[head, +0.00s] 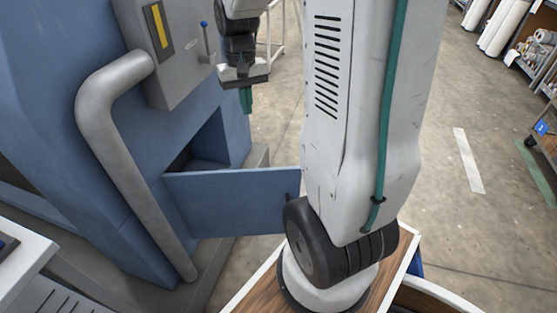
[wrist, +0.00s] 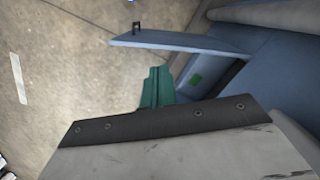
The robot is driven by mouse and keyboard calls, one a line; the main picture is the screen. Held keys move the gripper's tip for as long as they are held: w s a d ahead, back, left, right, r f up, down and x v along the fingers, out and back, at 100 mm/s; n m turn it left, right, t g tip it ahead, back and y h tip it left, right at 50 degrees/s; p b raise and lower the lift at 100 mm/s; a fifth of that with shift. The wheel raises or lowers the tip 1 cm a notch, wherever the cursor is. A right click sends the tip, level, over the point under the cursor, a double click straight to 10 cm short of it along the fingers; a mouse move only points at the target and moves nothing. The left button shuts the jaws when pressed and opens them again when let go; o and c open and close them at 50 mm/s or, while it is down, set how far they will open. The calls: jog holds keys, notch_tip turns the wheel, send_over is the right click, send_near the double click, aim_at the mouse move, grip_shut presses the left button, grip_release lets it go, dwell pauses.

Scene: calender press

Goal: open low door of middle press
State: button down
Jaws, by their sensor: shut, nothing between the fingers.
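The low door (head: 232,202) of the blue press (head: 120,210) stands swung out from the press body in the head view. The dark opening (head: 200,150) behind it shows. My gripper (head: 246,100) has green fingers, shut and empty, pointing down above and behind the door. The fingers (wrist: 157,88) also show in the wrist view, apart from the door.
A thick grey pipe (head: 120,165) runs down the front of the press. A grey control box (head: 180,45) with a blue-knobbed lever (head: 205,38) is mounted above the opening. Concrete floor (head: 440,190) is clear at the right, with shelves (head: 540,60) beyond.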

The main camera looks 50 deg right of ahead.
jog(key=d+f+m+g+y, duration=0.1)
jog(key=d+f+m, duration=0.3)
jog(key=d+f, duration=1.3)
jog(key=s+a+f, duration=0.4)
jog(key=a+f, duration=0.2)
jog(key=f, duration=0.4)
jog(key=shift+s+f, duration=0.15)
jog(key=shift+f, duration=0.25)
